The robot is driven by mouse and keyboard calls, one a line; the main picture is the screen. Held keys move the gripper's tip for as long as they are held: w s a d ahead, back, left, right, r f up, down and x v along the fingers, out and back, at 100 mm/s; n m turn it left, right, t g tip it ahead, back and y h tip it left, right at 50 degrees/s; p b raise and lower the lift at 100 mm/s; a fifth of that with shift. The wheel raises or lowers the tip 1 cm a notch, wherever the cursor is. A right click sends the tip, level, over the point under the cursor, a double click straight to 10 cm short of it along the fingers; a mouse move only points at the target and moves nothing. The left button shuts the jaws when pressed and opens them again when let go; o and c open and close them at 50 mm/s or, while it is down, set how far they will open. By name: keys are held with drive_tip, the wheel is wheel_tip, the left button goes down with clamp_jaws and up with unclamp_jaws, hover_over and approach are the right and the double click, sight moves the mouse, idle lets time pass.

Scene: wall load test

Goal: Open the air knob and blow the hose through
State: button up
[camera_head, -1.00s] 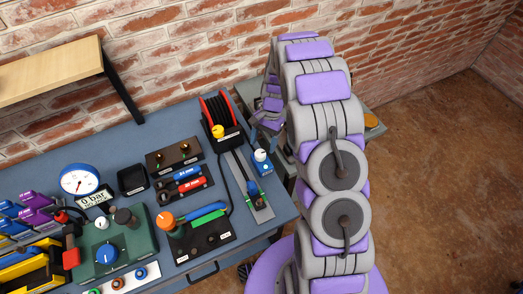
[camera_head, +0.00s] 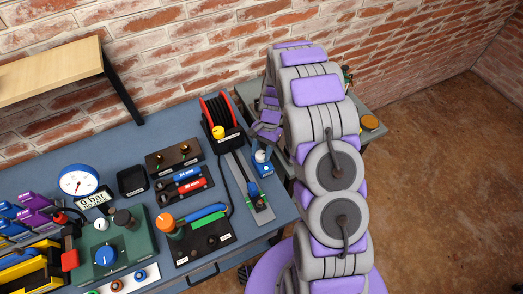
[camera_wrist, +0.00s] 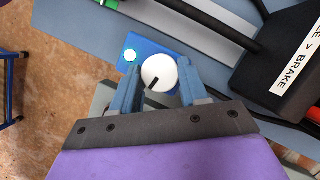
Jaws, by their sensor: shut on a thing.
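The air knob (camera_wrist: 157,73) is a round white knob with a black pointer line, on a small blue box (camera_head: 262,167) near the bench's right edge. A light on the box glows green in the wrist view. My gripper (camera_wrist: 160,82) has its two blue fingers on either side of the knob, shut on it. In the head view my gripper (camera_head: 263,140) comes down over the box and partly hides it. A black hose (camera_wrist: 225,22) runs past the box. A red hose reel (camera_head: 217,108) on a black base stands behind, to the left.
A metal rail (camera_head: 240,175) with a blue and green fitting lies just left of the box. A pressure gauge (camera_head: 79,182), with a display reading 0 bar, a green panel (camera_head: 125,240) and a black valve block (camera_head: 207,240) fill the bench to the left.

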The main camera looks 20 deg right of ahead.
drive_tip(key=c, duration=0.4)
drive_tip(key=shift+w+n+p, duration=0.1)
drive_tip(key=shift+n+p, duration=0.3)
drive_tip(key=shift+n, duration=0.4)
drive_tip(key=o, duration=1.1)
drive_tip(key=shift+c, duration=0.2)
drive_tip(key=shift+h, duration=0.3)
drive_tip(key=p+v, duration=0.2)
drive_tip(key=v, duration=1.5)
drive_tip(key=shift+w, duration=0.3)
drive_tip(key=shift+r, duration=0.1)
